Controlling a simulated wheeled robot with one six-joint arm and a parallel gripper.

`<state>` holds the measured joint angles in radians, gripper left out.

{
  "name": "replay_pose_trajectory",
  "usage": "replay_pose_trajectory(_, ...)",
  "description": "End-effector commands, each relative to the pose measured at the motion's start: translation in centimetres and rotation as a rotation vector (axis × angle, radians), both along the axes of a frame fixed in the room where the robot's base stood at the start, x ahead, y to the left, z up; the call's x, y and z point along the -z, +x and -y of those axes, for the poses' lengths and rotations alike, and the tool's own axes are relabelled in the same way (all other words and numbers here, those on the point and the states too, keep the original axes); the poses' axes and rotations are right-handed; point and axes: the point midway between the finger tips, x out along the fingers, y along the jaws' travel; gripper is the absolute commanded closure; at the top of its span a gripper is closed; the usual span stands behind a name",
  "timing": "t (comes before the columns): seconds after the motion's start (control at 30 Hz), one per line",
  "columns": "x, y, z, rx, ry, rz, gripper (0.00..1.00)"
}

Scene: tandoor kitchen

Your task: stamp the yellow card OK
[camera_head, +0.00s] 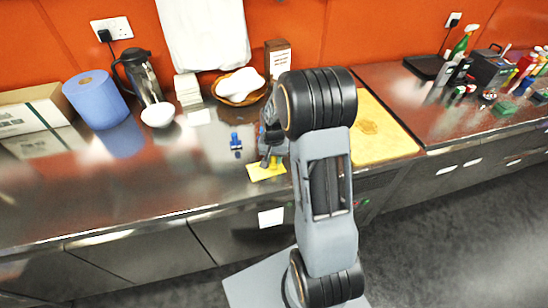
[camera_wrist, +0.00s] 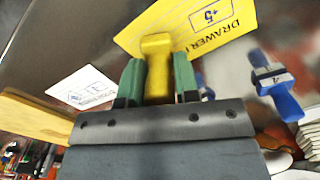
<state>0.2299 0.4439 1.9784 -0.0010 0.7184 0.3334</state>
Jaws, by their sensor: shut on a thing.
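My gripper (camera_wrist: 157,88) is shut on a yellow stamp (camera_wrist: 157,62), its handle between the green finger pads. The stamp's lower end is hidden in the wrist view. In the head view, my gripper (camera_head: 272,158) is over the yellow card (camera_head: 262,173) near the counter's front edge. I cannot tell whether the stamp touches the card. A blue stamp (camera_head: 235,142) stands to the left of the card; it also shows in the wrist view (camera_wrist: 276,85).
A white card (camera_wrist: 85,88) lies on the steel counter, near a wooden board (camera_head: 385,135). A white bowl (camera_head: 158,115), a blue paper roll (camera_head: 97,100), a kettle (camera_head: 142,78) and a basket (camera_head: 239,87) stand behind. The counter's front left is clear.

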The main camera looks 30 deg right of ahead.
Motion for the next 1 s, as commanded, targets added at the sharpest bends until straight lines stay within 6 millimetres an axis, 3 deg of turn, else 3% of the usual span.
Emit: replay_pose_trajectory(1.0,0.81,-0.03,-0.01,0.0,0.001,-0.001,0.86)
